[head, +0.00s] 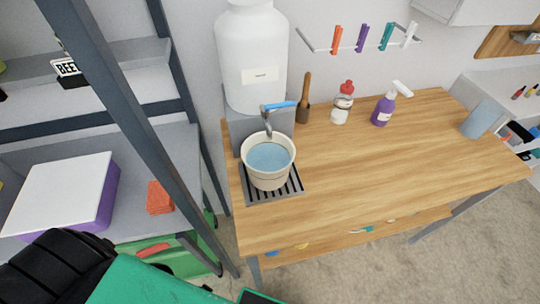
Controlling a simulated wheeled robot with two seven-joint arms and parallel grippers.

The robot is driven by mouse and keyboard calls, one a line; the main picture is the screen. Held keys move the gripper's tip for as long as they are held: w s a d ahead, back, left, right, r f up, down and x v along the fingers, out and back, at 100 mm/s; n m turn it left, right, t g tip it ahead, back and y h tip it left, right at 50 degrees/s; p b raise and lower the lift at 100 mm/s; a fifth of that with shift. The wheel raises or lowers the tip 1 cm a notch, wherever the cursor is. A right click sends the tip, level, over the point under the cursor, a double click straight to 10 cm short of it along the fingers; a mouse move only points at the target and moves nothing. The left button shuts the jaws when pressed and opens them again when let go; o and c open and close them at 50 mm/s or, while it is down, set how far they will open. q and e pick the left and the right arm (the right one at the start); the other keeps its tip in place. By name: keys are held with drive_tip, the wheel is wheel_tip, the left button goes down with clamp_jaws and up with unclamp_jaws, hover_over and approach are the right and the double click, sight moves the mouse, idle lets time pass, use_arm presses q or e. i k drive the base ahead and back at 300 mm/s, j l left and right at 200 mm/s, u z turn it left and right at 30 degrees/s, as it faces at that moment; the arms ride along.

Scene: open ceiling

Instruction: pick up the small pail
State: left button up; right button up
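The small pail (269,181) is cream-coloured and holds blue water. It stands upright on a dark slotted drip tray (286,191) at the left end of a wooden table (390,170). A tap (267,120) with a blue lever, on a large white water container (251,55), is right above and behind the pail. Black and green parts of my own arm fill the lower left corner. No gripper fingers show, and nothing touches the pail.
Behind the pail stand a wooden-handled tool in a dark holder (303,112), a red-capped bottle (341,104) and a purple spray bottle (384,109). A grey shelf rack with a dark post (150,130) rises close on the left. The table's middle and front are clear.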

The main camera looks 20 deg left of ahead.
sight(268, 164)
drive_tip(key=k+l, duration=0.2)
drive_tip(key=l, duration=0.15)
drive_tip(key=k+l+z, duration=0.1)
drive_tip(key=l, duration=0.25)
drive_tip(key=k+l, duration=0.45)
drive_tip(key=l, duration=0.25)
drive_tip(key=z, duration=0.05)
